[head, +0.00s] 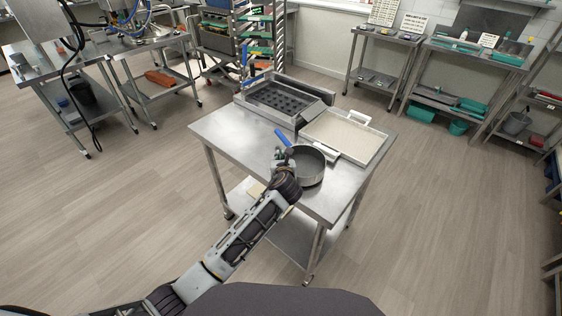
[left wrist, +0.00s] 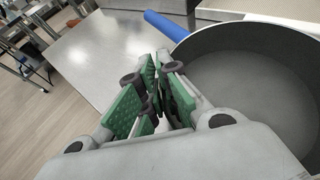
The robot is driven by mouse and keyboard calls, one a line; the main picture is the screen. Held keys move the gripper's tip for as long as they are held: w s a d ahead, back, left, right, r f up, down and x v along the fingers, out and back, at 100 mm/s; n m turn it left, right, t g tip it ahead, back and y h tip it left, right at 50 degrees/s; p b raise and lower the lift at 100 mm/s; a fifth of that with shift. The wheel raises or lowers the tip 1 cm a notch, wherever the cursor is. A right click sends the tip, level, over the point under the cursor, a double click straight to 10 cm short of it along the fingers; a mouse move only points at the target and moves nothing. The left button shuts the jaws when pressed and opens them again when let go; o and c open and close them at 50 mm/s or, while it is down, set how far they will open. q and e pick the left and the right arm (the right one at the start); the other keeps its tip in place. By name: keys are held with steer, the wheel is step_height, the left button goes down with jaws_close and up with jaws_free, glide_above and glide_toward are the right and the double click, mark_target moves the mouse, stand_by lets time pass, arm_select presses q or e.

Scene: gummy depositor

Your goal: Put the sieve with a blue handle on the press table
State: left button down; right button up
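The sieve is a round grey pan (head: 309,167) with a blue handle (head: 283,137); it appears to stand at the front of a steel table (head: 225,137). My left gripper (head: 284,157) is at the left side of its rim, just below the handle. In the left wrist view the sieve (left wrist: 250,90) fills the right side, and its blue handle (left wrist: 167,26) lies beyond the fingertips. The left gripper's green-padded fingers (left wrist: 157,72) are close together, with nothing clearly seen between them. They hide part of the rim. My right gripper is not in view. I cannot tell which table is the press table.
A black mould tray in a metal frame (head: 246,101) and a pale tray with handles (head: 337,143) occupy the table's back. The table's left front is clear. Steel tables (head: 158,44) and a wheeled rack stand behind left, shelving tables (head: 384,38) behind right. Open floor lies between.

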arm_select(q)
steer(key=shift+f, duration=0.5)
steer(key=c, duration=1.6)
jaws_free()
steer(key=shift+f, duration=0.15)
steer(key=shift+c, duration=0.2)
steer(key=v, duration=1.2)
